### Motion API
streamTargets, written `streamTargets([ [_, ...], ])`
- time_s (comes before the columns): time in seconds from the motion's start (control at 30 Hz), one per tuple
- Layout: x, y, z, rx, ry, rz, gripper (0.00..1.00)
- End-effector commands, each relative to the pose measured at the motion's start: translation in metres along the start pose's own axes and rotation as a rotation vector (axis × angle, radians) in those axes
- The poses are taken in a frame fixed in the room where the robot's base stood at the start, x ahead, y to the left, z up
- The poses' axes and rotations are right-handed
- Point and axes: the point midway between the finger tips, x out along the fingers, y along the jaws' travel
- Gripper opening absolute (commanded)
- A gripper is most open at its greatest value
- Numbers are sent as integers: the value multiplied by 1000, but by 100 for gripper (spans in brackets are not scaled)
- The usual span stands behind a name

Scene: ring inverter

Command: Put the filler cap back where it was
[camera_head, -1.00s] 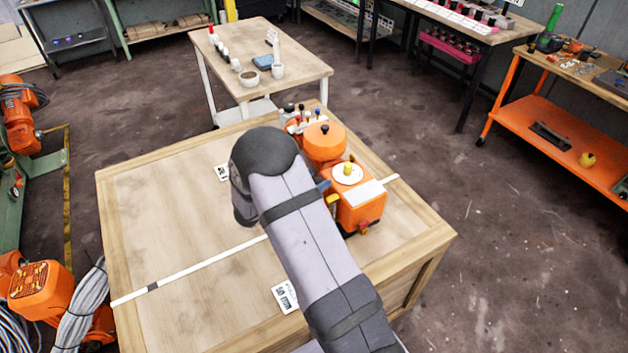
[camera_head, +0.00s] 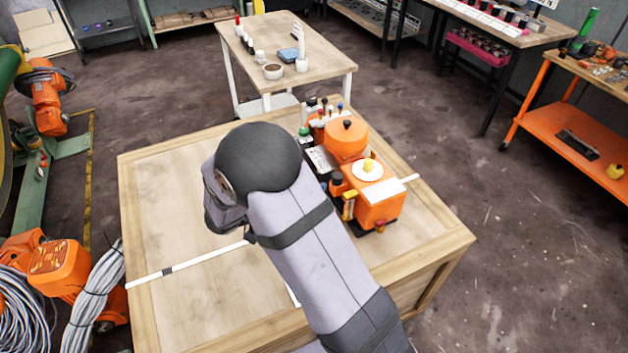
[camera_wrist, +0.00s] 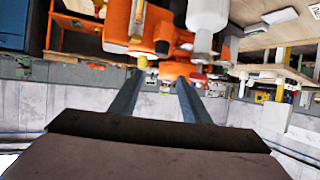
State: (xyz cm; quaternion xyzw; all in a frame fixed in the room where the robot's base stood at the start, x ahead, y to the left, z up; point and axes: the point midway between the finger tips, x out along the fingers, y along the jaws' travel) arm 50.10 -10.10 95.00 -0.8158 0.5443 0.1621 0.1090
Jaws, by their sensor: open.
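The orange machine (camera_head: 378,210) stands on the wooden table. It has an orange dome with a black knob (camera_head: 347,124), a white disc with a yellow knob (camera_head: 368,165), and a dark-topped part (camera_head: 337,178) above a yellow piece. I cannot tell which part is the filler cap, or whether it is on the machine. In the wrist view my gripper (camera_wrist: 158,82) has its two fingers apart, with nothing clearly held between them. Orange machine parts (camera_wrist: 135,30) show beyond the fingertips. In the head view my arm hides the gripper.
The wooden table (camera_head: 165,215) is bare on its left, with a white strip across it. Small bottles and a green-topped item (camera_head: 304,134) crowd the machine's back left. A smaller table (camera_head: 318,68) with cups stands behind. An orange bench (camera_head: 570,145) is at right.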

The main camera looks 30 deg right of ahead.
Motion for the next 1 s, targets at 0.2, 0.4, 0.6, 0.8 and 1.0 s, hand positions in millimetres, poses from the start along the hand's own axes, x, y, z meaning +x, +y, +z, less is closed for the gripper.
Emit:
streamTargets([
  [0.2,-3,-2,0,1,-4,-11,43],
  [0.4,-5,-30,-1,11,-71,-161,43],
  [0.6,-34,-80,7,-36,-253,-490,43],
  [0.8,-97,-81,38,-232,-510,-787,43],
  [1.0,-146,-7,76,-548,-766,-892,43],
])
